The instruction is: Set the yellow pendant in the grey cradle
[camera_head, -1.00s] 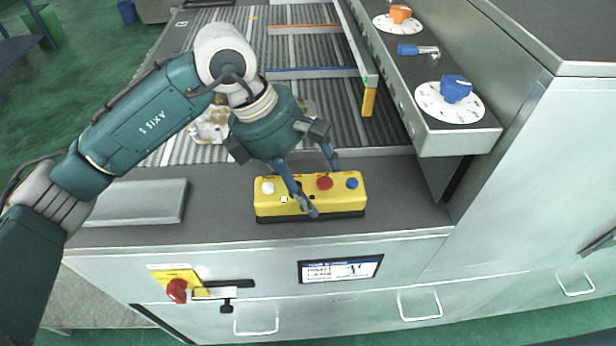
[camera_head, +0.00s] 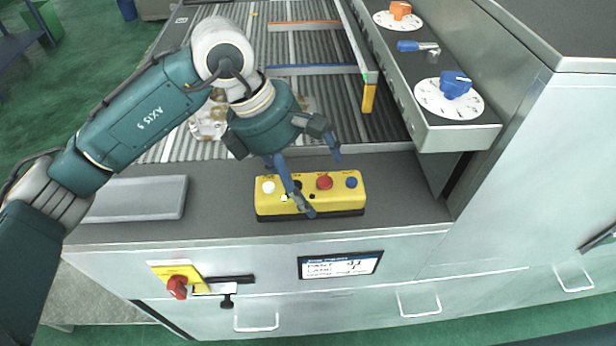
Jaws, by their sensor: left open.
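The yellow pendant (camera_head: 331,202) lies on the dark front ledge of the machine, its long side facing me. On top it has a white, a red and a blue button and a small dark one. My left gripper (camera_head: 324,187) is open over the pendant. One finger crosses the pendant's front and hides part of it; the other is at its far side. I cannot tell whether they touch it. A flat grey tray-like piece (camera_head: 135,198), which looks like the grey cradle, lies empty on the ledge at the left, partly behind my arm. My right gripper is out of view.
A ribbed conveyor bed (camera_head: 311,48) lies behind the ledge. A side panel with dials (camera_head: 449,99) and a tall metal housing (camera_head: 540,160) stand at the right. A red switch (camera_head: 177,286) and a display (camera_head: 340,265) are on the front face. The ledge between pendant and grey piece is clear.

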